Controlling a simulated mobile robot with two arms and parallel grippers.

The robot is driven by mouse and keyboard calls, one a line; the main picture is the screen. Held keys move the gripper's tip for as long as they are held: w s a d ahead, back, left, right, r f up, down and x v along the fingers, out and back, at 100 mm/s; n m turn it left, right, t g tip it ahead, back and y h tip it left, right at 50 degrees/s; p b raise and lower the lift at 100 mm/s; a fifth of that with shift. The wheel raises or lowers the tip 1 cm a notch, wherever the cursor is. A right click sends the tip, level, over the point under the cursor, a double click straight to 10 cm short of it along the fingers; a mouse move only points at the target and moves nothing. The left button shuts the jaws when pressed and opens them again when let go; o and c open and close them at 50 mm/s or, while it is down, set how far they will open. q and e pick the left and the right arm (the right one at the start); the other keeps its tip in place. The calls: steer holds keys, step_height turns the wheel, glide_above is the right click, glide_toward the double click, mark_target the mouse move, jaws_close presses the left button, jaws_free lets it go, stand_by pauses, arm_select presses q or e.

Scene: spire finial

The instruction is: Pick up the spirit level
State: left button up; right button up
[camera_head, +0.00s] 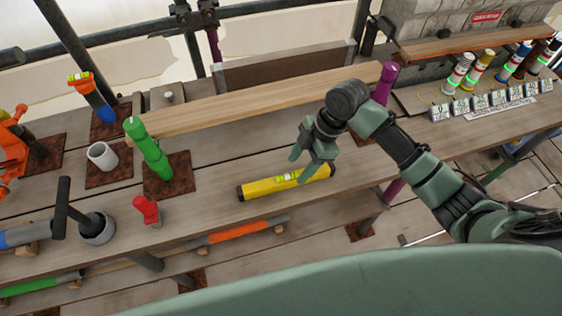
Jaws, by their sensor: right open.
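The spirit level (262,187) is a yellow bar with black ends and a pale green vial window. It lies on the wooden plank bench (200,215) near the front edge. My right gripper (303,167) is open, with its fingers pointing down at the right half of the level. The fingers overlap the level in the picture, and I cannot tell whether they touch it. Part of the level's far edge is hidden behind the fingers. My left gripper does not show.
A green cylinder tool (150,150) and a red object (147,210) stand left of the level. A white cup (102,156) is farther left. A long timber board (240,105) lies behind. Several small cans (460,72) stand far right. The planks right of the level are clear.

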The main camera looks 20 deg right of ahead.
mark_target(287, 177)
steer(key=shift+w+f, duration=0.1)
steer(key=shift+w, duration=0.35)
steer(key=shift+w+a+f, duration=0.1)
steer(key=shift+a+f, duration=0.1)
steer(key=shift+f, duration=0.1)
steer(key=x, duration=0.1)
steer(key=p+x, duration=0.2)
steer(key=shift+s+a+f, duration=0.15)
steer(key=shift+s+a, duration=0.15)
steer(key=shift+a, duration=0.05)
steer(key=x, duration=0.3)
steer(key=shift+w+f, duration=0.15)
steer(key=shift+w, duration=0.1)
jaws_close()
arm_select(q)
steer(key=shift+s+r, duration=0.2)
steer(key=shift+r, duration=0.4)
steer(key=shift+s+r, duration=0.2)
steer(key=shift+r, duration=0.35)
